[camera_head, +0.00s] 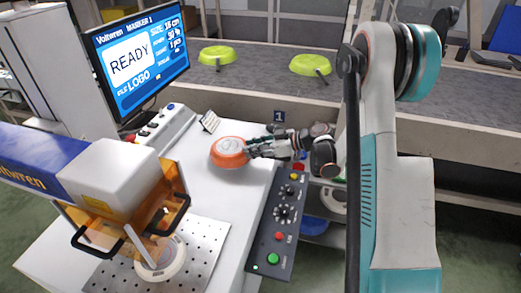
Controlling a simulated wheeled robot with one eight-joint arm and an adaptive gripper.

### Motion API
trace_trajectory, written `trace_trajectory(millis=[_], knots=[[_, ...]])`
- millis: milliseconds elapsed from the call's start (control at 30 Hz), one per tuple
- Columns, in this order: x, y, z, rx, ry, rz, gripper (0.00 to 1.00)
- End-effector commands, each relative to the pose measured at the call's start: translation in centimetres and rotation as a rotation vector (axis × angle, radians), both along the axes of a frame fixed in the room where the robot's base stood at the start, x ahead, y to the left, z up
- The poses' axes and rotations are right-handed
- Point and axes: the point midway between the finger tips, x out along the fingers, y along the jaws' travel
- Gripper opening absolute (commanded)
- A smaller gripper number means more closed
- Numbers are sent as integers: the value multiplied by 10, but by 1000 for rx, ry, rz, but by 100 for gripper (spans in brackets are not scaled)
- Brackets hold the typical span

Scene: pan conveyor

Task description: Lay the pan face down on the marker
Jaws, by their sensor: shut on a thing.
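The marker (120,170) stands at the lower left, with an orange see-through guard and a perforated plate (203,262). A cream, round, pan-like piece (176,269) with a grey centre and a pale handle is on that plate. The marker's screen (137,62) reads READY.
Two green pans (216,54) (310,64) sit on the grey conveyor (260,84) behind. A control panel (277,222) with buttons and knobs lines the table's right edge. A small sign (210,121) stands behind the orange pan. White table is clear between pan and plate.

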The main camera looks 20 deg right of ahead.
Motion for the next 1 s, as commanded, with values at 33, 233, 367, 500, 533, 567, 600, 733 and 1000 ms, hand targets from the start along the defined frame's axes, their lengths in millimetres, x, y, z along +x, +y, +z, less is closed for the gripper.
trace_trajectory(millis=[33, 233, 367, 500, 533, 567, 600, 733, 1000], knots=[[3, 4, 0, 1, 0, 1, 0], [13, 18, 0, 1, 0, 1, 0], [19, 28, 0, 0, -1, 1, 0], [20, 28, -11, 1, -1, 0, 0], [20, 28, -14, 1, -1, 0, 0], [20, 28, -16, 1, -1, 0, 0], [20, 28, -20, 1, -1, 0, 0], [20, 28, -29, 1, -1, 0, 0], [20, 28, -40, 1, -1, 0, 0]])
